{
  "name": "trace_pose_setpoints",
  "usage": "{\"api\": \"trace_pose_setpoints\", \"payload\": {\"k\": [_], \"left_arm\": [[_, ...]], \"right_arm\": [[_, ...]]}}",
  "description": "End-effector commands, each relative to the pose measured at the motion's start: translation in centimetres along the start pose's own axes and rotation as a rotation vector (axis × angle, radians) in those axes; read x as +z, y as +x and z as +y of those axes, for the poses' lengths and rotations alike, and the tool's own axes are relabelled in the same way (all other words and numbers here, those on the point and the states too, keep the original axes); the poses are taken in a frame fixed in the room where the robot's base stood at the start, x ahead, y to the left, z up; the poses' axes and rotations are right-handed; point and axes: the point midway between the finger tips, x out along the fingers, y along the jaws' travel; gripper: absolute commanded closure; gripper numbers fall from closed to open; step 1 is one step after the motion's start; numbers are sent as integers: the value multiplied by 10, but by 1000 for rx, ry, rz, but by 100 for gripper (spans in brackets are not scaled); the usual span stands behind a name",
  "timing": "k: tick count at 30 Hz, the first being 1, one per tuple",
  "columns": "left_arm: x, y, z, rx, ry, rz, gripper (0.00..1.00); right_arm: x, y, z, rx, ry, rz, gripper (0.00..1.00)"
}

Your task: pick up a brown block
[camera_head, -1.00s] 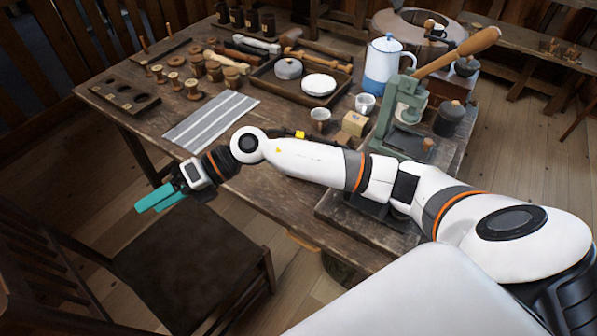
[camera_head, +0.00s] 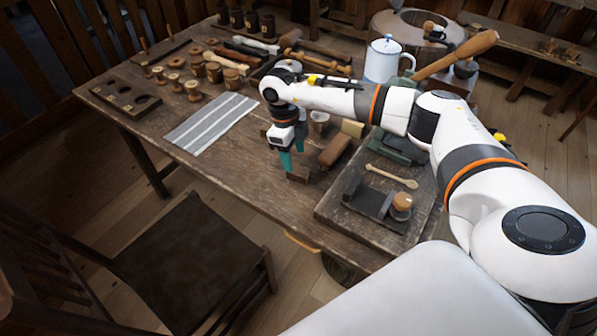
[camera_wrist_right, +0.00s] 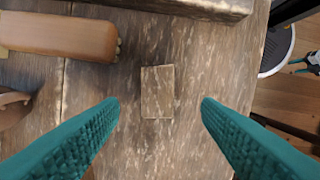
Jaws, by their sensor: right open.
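A small brown block (camera_wrist_right: 157,91) lies on the worn table, between and beyond my right fingers in the right wrist view. In the head view the block (camera_head: 299,176) shows just below the teal fingertips, near the table's front edge. My right gripper (camera_head: 288,162) points down above it. In the wrist view the right gripper (camera_wrist_right: 160,104) is open, with one finger on each side and nothing between the tips. My left gripper is not in view.
A brown-handled brush (camera_wrist_right: 60,37) lies beside the block; it also shows in the head view (camera_head: 335,150). A dark board (camera_head: 352,224) with a wooden spoon (camera_head: 392,177) is to the right. A striped cloth (camera_head: 210,123) lies left. A chair (camera_head: 190,262) stands in front.

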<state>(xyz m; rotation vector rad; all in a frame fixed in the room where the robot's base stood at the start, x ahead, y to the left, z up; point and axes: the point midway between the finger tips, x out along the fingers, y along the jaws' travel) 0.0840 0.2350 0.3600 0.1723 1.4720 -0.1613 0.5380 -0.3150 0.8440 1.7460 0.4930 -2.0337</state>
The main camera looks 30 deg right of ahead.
Motion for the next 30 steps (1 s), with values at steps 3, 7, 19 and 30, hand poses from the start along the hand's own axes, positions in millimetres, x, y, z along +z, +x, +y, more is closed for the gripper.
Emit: {"api": "trace_pose_setpoints", "payload": {"k": [3,7,19,30], "left_arm": [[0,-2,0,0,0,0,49],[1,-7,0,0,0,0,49],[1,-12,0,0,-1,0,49],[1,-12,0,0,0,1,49]], "right_arm": [[0,7,0,0,0,0,42],[2,21,1,-1,-1,-2,42],[3,58,3,-1,-2,2,42],[3,58,3,-1,-2,2,81]]}}
